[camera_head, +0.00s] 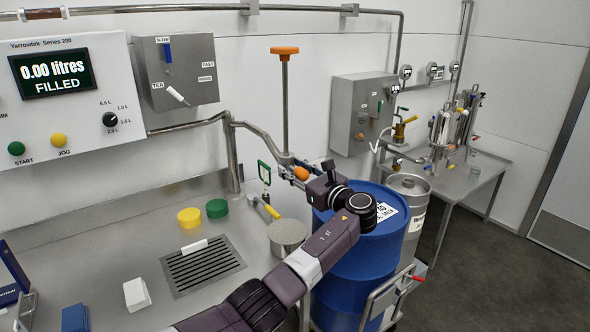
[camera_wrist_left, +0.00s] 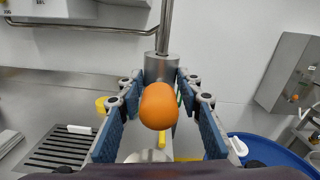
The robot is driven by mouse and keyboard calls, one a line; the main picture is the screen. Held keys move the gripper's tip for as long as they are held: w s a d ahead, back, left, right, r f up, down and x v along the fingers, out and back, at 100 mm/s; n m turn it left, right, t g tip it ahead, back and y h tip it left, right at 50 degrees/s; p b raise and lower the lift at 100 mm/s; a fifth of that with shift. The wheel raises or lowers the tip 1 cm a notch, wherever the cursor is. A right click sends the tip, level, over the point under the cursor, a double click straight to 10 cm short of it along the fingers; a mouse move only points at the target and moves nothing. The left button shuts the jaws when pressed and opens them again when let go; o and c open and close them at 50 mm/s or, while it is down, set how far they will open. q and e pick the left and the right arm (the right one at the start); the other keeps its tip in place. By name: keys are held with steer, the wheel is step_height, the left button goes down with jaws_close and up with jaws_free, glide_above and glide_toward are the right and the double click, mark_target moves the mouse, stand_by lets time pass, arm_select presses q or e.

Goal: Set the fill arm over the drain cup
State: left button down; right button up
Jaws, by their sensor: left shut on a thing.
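A bent steel pipe, seemingly the fill arm (camera_head: 262,139), runs from the wall pipe to a fitting with a tall rod and an orange knob (camera_wrist_left: 158,106) at its front. My left gripper (camera_head: 303,175) is shut on this knob. In the left wrist view its blue-padded fingers (camera_wrist_left: 158,125) stand on both sides of the knob. A round steel vessel, possibly the drain cup (camera_head: 288,234), sits on the counter below and a little left of the gripper. The gripper and knob partly hide it in the left wrist view. My right gripper is not in view.
A blue drum (camera_head: 350,262) stands right beside my left arm. A drain grate (camera_head: 203,266), yellow cap (camera_head: 189,217) and green cap (camera_head: 217,208) are on the counter (camera_head: 110,250). A yellow-handled tool (camera_head: 268,209) lies by the steel vessel. A wall box (camera_head: 362,110) is behind.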

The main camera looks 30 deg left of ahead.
arm_select(q)
steer(key=shift+a+r, duration=0.1)
steer(key=shift+a, duration=0.05)
steer(key=c, duration=1.7)
jaws_free()
steer(key=shift+o, duration=0.5)
steer(key=shift+s+a, duration=0.1)
steer(key=shift+a, duration=0.1)
steer(key=v, duration=1.2)
steer(key=shift+d, duration=0.1)
steer(key=shift+f, duration=0.25)
